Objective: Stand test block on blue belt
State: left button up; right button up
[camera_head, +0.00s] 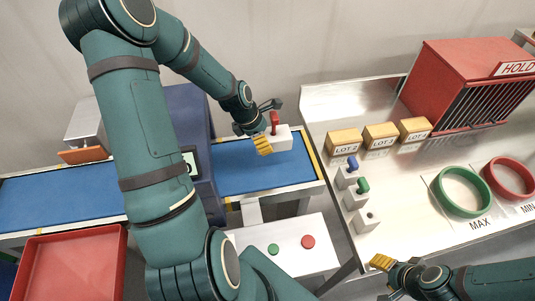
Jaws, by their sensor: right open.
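A pale block with a red grip (284,141) stands upright on the blue belt (236,177), near its right end. My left gripper (267,125) is at this block, its fingers spread apart with the red grip between them; whether they touch it cannot be told. One yellow fingertip hides part of the block's left side. My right gripper (384,280) is open and empty at the bottom, in front of the metal table (405,190).
On the table are several wooden LOT boxes (381,137), small blocks with blue (352,163) and green (362,186) knobs, a plain block (366,221), green (462,191) and red (510,177) rings and a red HOLD cage (455,65). A red tray (72,262) sits lower left.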

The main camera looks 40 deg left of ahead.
aim_at(268, 160)
pick_arm(q)
notch_tip(268, 160, down, 8)
jog(key=shift+a+r, duration=0.1)
jog(key=shift+r, duration=0.05)
dwell(0.3)
jog(key=o, duration=1.3)
jog(key=shift+r, duration=0.15)
jog(key=v, duration=1.1)
jog(key=shift+s+r, duration=0.1)
jog(key=shift+r, duration=0.3)
